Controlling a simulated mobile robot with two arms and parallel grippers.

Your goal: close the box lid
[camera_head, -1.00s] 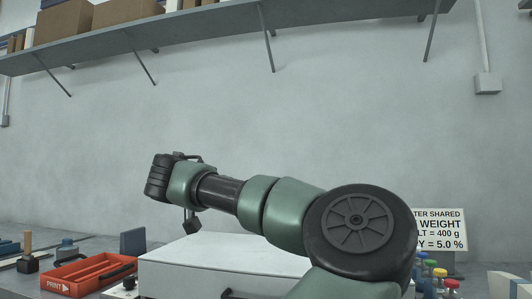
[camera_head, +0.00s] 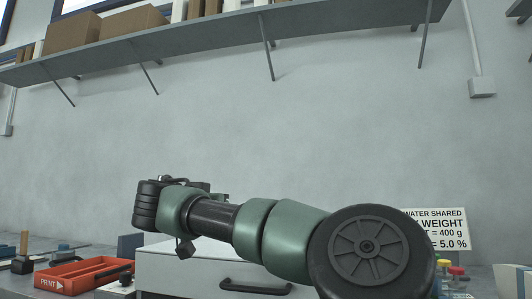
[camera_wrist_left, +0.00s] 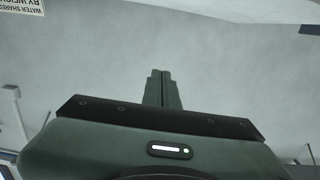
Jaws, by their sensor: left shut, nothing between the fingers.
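The pale grey box (camera_head: 180,270) stands on the bench, low in the head view, with a dark handle (camera_head: 255,287) on its front face. Its flat top (camera_head: 202,247) shows as a thin strip behind a green and black arm of mine; the arm hides much of it, so I cannot tell whether the lid is fully down. In the left wrist view my left gripper (camera_wrist_left: 162,76) has its fingers together and empty, with only the wall beyond them. The fingertips of the arm in the head view are hidden. I see no other gripper.
A red tray (camera_head: 68,278) and a mallet (camera_head: 23,262) lie left of the box. A sign (camera_head: 450,228) and bottles with coloured caps (camera_head: 456,271) stand at the right. A shelf (camera_head: 200,52) with cartons runs along the wall above. The wall space between is clear.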

